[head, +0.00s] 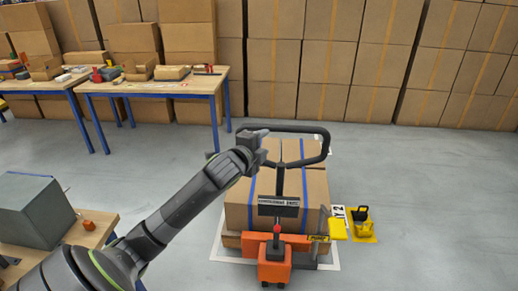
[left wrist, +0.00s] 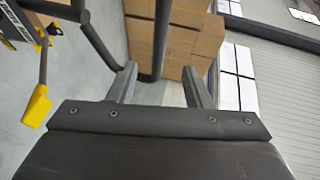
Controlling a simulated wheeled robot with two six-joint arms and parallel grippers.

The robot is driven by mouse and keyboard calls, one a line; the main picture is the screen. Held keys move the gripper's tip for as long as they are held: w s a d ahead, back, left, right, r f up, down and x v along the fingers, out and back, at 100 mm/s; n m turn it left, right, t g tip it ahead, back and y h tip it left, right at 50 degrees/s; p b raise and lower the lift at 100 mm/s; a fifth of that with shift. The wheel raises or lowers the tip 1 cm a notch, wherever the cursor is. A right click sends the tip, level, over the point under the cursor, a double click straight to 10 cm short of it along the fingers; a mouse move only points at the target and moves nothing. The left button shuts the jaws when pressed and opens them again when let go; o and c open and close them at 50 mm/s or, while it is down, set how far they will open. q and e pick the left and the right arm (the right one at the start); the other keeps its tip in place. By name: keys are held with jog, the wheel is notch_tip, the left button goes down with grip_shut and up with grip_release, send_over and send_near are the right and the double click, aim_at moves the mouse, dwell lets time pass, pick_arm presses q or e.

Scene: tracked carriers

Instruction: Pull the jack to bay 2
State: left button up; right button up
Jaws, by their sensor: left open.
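The orange pallet jack (head: 274,265) stands in the middle of the head view, with its black loop handle (head: 326,146) upright above it. Brown cartons with blue straps (head: 238,205) stand on a pallet behind its orange body. My left gripper (head: 262,138) is open at the left side of the handle loop. In the left wrist view a black handle bar (left wrist: 162,40) shows between the open fingers (left wrist: 160,82); contact is unclear. My right gripper is out of view.
A yellow and black floor unit (head: 363,225) stands right of the pallet. Workbenches (head: 150,86) with tools and cartons are at the back left. A grey box (head: 35,210) sits on a near-left table. Stacked cartons line the back; floor at right (head: 440,200) is clear.

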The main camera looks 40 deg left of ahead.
pick_arm(q)
jog(key=shift+v, duration=0.9)
jog(key=s+a+f+n+g, duration=0.1)
jog(key=a+f+n+g, duration=0.15)
jog(key=f, duration=0.85)
jog(key=s+a+f+n+g, duration=0.1)
jog(key=a+f+n+g, duration=0.15)
jog(key=f, duration=0.85)
jog(key=s+f+n+g, duration=0.2)
jog(key=s+f, duration=0.4)
jog(key=f, duration=0.5)
jog(key=s+f+n+g, duration=0.1)
jog(key=s+f+n, duration=0.2)
jog(key=s+f, duration=0.6)
jog(key=s+d+f+n+g, duration=0.2)
jog(key=s+d+f, duration=0.1)
jog(key=s+f, duration=0.55)
jog(key=s+d+f+n+g, duration=0.15)
jog(key=s+d+f, duration=0.25)
jog(key=s+f, duration=0.45)
jog(key=s+d+f+n+g, duration=0.1)
jog(key=s+d+f, duration=0.2)
jog(key=s, duration=0.5)
jog(key=s+d+f+n+g+h, duration=0.1)
jog(key=s+d+f+g, duration=0.1)
jog(key=s+d, duration=0.3)
jog(key=s+f, duration=0.1)
jog(key=s, duration=0.2)
jog(key=shift+s+f+h+b, duration=0.3)
jog(key=shift+s+f+b, duration=0.05)
